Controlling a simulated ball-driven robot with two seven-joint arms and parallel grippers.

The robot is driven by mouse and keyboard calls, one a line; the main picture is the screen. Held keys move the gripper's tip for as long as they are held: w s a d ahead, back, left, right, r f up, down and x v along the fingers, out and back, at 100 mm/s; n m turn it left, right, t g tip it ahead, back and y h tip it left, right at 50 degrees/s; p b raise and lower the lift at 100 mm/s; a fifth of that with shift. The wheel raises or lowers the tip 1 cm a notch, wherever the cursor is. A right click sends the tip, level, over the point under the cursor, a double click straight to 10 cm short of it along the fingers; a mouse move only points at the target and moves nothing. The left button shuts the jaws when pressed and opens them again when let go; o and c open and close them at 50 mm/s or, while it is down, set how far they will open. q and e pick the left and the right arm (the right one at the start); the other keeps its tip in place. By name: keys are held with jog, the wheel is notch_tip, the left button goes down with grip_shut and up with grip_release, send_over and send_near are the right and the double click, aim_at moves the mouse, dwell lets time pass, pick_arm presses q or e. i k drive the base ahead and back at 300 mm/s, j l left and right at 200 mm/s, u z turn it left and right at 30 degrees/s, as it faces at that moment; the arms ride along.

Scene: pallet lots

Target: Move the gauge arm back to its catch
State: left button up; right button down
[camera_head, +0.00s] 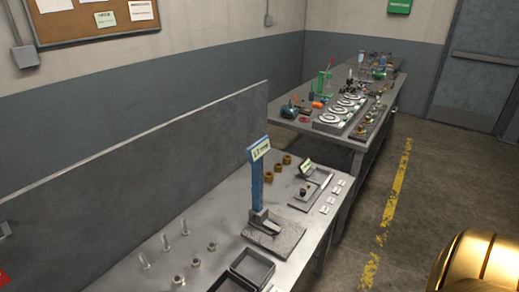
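A gauge stand with a blue upright post (257,182) stands on a grey speckled base (288,238) on the near table. A pale label (261,150) with dark writing is at the post's top. A short grey metal piece (268,222) lies low at the foot of the post. I cannot tell which part is the gauge arm or the catch at this size. Neither of my grippers is in view.
The near grey table (205,228) carries bolts (165,243), brass-coloured nuts (287,159), dark open trays (250,268) and a small plate (303,195). A tall grey panel (150,170) backs it. A second cluttered table (340,140) stands behind. Floor at right is clear.

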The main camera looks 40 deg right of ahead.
aim_at(260, 218)
jog(key=k+l+z, duration=0.15)
jog(key=z, duration=0.35)
jog(key=k+l+z, duration=0.3)
jog(key=z, duration=0.15)
